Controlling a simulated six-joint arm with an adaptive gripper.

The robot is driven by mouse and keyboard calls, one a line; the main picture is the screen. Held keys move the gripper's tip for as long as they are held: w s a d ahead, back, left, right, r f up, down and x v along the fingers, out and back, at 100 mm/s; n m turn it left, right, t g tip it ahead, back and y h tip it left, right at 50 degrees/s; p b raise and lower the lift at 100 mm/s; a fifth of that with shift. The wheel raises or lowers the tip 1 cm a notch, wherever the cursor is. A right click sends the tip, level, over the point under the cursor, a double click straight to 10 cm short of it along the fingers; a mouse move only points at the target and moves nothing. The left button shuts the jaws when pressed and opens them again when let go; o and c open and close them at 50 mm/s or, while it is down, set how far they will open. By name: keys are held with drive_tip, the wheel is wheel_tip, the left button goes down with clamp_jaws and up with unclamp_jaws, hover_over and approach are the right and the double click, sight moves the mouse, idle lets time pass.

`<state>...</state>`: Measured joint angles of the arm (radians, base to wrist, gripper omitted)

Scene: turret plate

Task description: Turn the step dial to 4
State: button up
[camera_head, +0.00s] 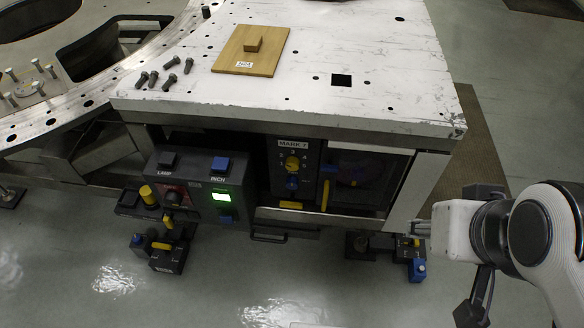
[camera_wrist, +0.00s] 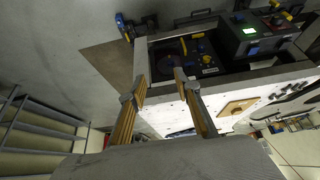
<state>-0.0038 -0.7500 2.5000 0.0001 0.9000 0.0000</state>
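The step dial (camera_head: 292,163) is a yellow knob with small figures around it, on a dark panel under a "MARK 7" label, below the front edge of the white plate. Its pointer setting is too small to read. A blue knob (camera_head: 292,183) sits just below it. The dial also shows, small and upside down, in the wrist view (camera_wrist: 207,58). My gripper (camera_wrist: 156,86) is open and empty, its two fingers apart and pointing towards the plate's edge and panel. It is well away from the dial. In the head view my arm is at the right; the fingertips are not clear there.
A yellow lever (camera_head: 325,195) stands just right of the dial. A control box (camera_head: 205,190) with a green screen juts out to the left. The white plate (camera_head: 370,60) overhangs above, carrying a wooden board (camera_head: 270,62) and bolts.

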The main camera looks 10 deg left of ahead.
drive_tip(key=shift+o, duration=0.9)
drive_tip(key=shift+a, duration=0.15)
drive_tip(key=w+a+f+n+g, duration=0.1)
drive_tip(key=w+a+f+g, duration=0.1)
drive_tip(key=w+a+f, duration=0.6)
drive_tip(key=w+a+f+n+g+y, duration=0.15)
drive_tip(key=a+f, duration=0.35)
drive_tip(key=f, duration=0.6)
drive_tip(key=w+a+f+n+g, duration=0.2)
drive_tip(key=w+a+f, duration=0.4)
drive_tip(key=f, duration=0.4)
drive_tip(key=w+a+f+t, duration=0.2)
drive_tip(key=w+a+f, duration=0.1)
drive_tip(key=f, duration=0.6)
drive_tip(key=w+a+f+t, duration=0.2)
drive_tip(key=f, duration=0.7)
drive_tip(key=w+a+f+t, duration=0.3)
drive_tip(key=f, duration=0.6)
drive_tip(key=w+d+n+t, duration=0.1)
drive_tip(key=w+n+t, duration=0.1)
drive_tip(key=w+t, duration=0.3)
drive_tip(key=w+r+t, duration=0.2)
drive_tip(key=r+t, duration=0.1)
drive_tip(key=r, duration=0.3)
drive_tip(key=w+r+t+h, duration=0.1)
drive_tip(key=w+r+t, duration=0.2)
drive_tip(key=r, duration=0.4)
drive_tip(key=shift+r, duration=0.3)
